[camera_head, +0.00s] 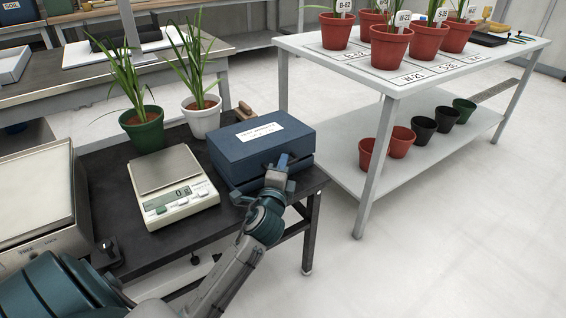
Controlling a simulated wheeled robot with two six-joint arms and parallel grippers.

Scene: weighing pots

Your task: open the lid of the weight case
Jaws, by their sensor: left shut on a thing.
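The blue weight case (228,172) stands on the dark table, and its lid (235,150) with a white label is down on it. My left gripper (279,168) is at the case's front edge, toward its right side. Its jaws are shut on a small blue tab at the front of the lid. The gripper hides part of the case's front. The right gripper is not in view.
A scale (172,184) stands just left of the case, with a larger scale (40,195) farther left. A green pot (143,130) and a white pot (202,119) with plants stand behind. A white shelf table (400,75) with red pots is at right.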

